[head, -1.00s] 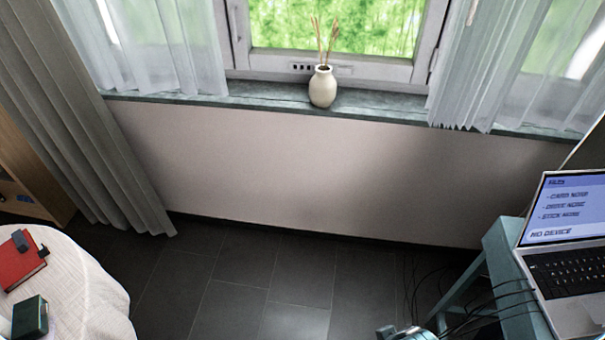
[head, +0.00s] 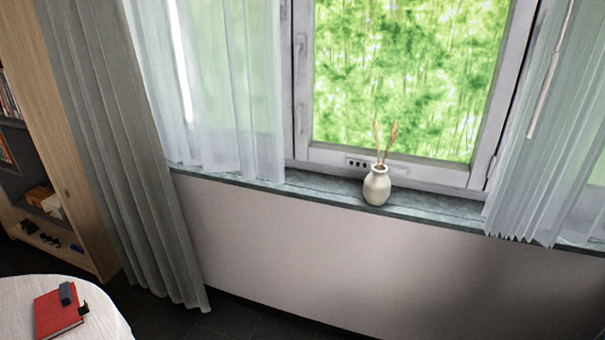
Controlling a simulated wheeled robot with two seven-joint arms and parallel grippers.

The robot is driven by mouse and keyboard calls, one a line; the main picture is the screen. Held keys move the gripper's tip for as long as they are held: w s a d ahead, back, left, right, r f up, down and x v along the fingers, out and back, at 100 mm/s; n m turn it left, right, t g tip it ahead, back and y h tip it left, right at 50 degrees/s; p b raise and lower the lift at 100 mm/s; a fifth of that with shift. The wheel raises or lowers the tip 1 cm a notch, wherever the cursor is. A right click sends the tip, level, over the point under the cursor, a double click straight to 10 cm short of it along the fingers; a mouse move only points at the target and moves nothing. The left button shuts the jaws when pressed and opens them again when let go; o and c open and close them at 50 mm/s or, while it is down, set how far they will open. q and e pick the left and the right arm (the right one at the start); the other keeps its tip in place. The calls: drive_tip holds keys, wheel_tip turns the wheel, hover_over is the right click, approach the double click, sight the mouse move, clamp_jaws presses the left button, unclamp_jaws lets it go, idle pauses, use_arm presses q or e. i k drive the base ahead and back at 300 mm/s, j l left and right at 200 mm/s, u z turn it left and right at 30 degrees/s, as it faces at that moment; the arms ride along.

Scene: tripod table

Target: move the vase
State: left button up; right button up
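The vase (head: 377,187) is small, rounded and cream coloured, with a few thin dried stems in it. It stands upright on the dark green-grey window sill (head: 318,187), in front of the closed window, right of the picture's middle. Neither of my grippers shows in the head view, and nothing touches the vase.
Sheer curtains hang left (head: 225,95) and right (head: 550,130) of the vase, with a grey drape (head: 120,150) further left. A white-covered round table (head: 105,322) with a red book (head: 58,312) stands at lower left. A wooden bookcase (head: 85,225) is behind it.

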sight(377, 187)
drive_tip(key=i+z, duration=0.15)
drive_tip(key=z, duration=1)
drive_tip(key=i+j+z, duration=0.65)
drive_tip(key=j+z, duration=0.3)
drive_tip(key=i+j, duration=0.15)
drive_tip(key=j, duration=0.15)
drive_tip(key=i+j, duration=0.15)
drive_tip(key=j, duration=0.15)
drive_tip(key=i+j, duration=0.15)
drive_tip(key=j, duration=0.15)
drive_tip(key=z, duration=0.05)
